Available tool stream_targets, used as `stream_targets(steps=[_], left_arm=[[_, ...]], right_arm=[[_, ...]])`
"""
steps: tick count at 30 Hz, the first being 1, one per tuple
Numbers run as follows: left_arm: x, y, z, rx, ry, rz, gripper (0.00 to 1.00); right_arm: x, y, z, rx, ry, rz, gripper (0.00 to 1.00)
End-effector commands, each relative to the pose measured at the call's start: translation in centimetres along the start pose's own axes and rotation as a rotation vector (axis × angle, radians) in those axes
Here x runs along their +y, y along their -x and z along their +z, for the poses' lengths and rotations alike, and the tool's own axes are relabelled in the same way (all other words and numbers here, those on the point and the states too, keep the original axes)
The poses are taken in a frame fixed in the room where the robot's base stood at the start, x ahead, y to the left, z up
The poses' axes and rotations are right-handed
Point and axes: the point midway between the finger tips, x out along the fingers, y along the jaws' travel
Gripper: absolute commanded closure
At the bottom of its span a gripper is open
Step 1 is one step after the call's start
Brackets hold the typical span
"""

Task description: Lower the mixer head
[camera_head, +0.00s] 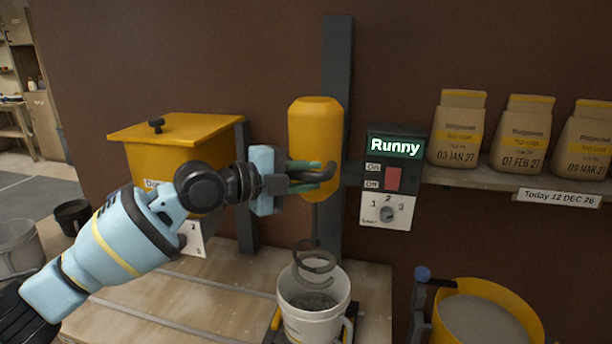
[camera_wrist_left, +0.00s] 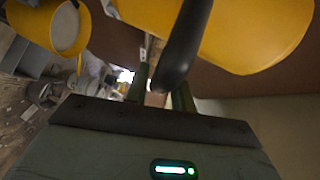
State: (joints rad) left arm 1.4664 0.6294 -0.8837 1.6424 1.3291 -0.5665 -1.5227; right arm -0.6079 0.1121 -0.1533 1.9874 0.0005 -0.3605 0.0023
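The yellow mixer head (camera_head: 315,125) is raised on a dark upright column (camera_head: 338,60). Its spiral whisk (camera_head: 316,268) hangs with its lower end at the mouth of a white bucket (camera_head: 316,321) holding grey material. My left gripper (camera_head: 311,177) is at the head's lower front, its fingers around a dark handle. In the left wrist view, the dark handle (camera_wrist_left: 186,45) reaches down between the fingertips (camera_wrist_left: 162,90), overlapping the right one; whether they press on it is unclear. The yellow head fills the upper right there. My right gripper is not in view.
A control box (camera_head: 393,178) reading "Runny", with a red switch and dial, is right of the column. Dated bags (camera_head: 459,130) stand on a shelf at right. A yellow hopper (camera_head: 180,140) is behind my left arm. A yellow tub (camera_head: 530,320) is at lower right.

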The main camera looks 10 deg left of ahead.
Motion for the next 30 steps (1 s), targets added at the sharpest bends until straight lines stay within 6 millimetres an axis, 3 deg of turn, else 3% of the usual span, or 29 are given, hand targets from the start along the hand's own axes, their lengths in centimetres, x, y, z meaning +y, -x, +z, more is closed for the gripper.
stream_targets(steps=[1,5,16,20,30], left_arm=[[0.0,0.0,0.0,0.000,0.000,0.000,0.82],[0.0,0.0,0.0,0.000,0.000,0.000,0.99],[1.0,-0.1,0.2,0.001,0.002,0.003,1.00],[3.6,-0.6,0.5,0.002,0.009,0.010,1.00],[12.4,-1.8,1.7,0.002,0.013,0.018,1.00]], right_arm=[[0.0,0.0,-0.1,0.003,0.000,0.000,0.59],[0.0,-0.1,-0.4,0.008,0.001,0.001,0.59],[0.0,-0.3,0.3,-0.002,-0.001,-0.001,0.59],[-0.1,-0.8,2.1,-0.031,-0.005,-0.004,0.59],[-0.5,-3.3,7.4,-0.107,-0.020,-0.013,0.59]])
